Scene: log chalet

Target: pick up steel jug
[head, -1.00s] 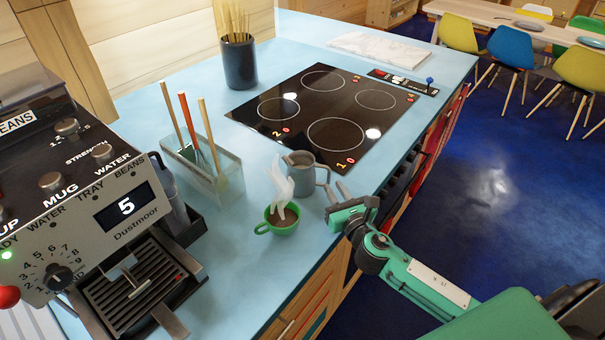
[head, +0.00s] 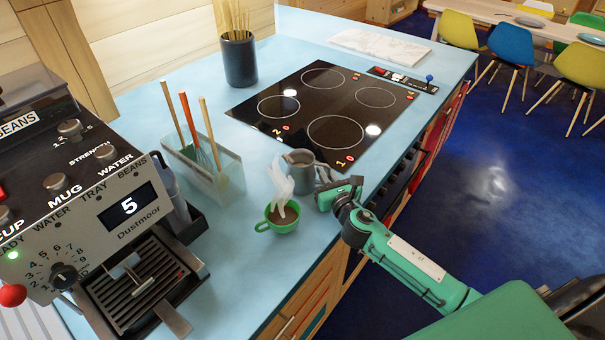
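The grey steel jug (head: 301,178) stands upright on the light blue counter, just in front of the black hob. Its handle side faces right, towards my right gripper (head: 322,178). The green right gripper is low over the counter at the handle, and its fingers overlap the handle in the picture. The fingertips are small and merge with the handle, so I cannot tell whether they are closed on it. My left gripper is not in view.
A green cup (head: 281,217) of steaming dark drink stands close to the jug, at its front left. A clear utensil holder (head: 212,170) and a coffee machine (head: 110,215) are further left. The hob (head: 330,105) lies behind. The counter's edge runs under my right arm.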

